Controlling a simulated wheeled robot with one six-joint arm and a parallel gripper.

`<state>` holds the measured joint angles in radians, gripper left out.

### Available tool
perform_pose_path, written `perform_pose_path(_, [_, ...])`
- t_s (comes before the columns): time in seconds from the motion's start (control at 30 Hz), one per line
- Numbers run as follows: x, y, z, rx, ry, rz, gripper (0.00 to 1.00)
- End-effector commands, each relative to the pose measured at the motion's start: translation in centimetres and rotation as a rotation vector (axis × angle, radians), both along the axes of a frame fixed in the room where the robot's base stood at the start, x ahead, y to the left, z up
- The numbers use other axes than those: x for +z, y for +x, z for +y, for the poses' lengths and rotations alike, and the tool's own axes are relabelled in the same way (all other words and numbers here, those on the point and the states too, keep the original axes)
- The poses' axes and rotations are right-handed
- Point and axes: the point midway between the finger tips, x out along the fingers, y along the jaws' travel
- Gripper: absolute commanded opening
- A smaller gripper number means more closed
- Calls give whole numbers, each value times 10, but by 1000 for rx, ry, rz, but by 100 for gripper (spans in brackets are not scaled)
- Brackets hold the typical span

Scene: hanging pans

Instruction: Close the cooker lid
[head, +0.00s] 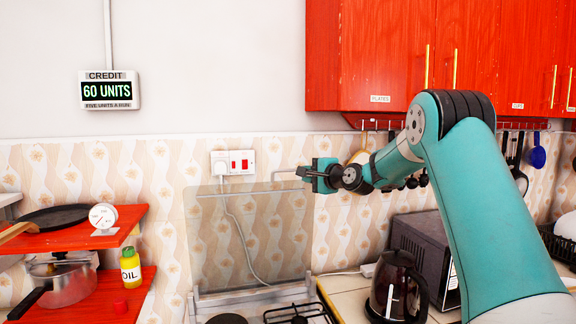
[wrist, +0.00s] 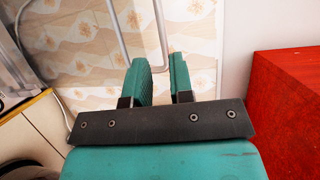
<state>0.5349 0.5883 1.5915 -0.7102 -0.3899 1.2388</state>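The cooker lid (head: 245,235) is a clear glass panel that stands raised against the tiled wall behind the hob (head: 290,312). A thin metal rod (head: 283,172) shows at its upper right, and metal rods (wrist: 158,25) also show in the wrist view. My gripper (head: 303,174) is at the lid's upper right corner, close to the rod. In the wrist view the two fingers (wrist: 161,75) are apart, with a gap between their tips. One rod runs down to this gap; I cannot tell whether the fingers touch it.
A dark kettle (head: 396,290) and a microwave (head: 425,245) stand on the counter at right. Red cabinets (head: 380,55) hang above. Red shelves (head: 85,235) at left hold a pan, a pressure cooker (head: 62,282) and an oil bottle (head: 130,267).

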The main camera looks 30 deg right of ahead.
Motion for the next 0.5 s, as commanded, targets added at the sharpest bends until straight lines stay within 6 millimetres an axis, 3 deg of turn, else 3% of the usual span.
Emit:
perform_pose_path(0.3, [-2, 72, 10, 2, -2, 2, 21])
perform_pose_path(0.5, [-7, 97, 12, 2, -2, 2, 21])
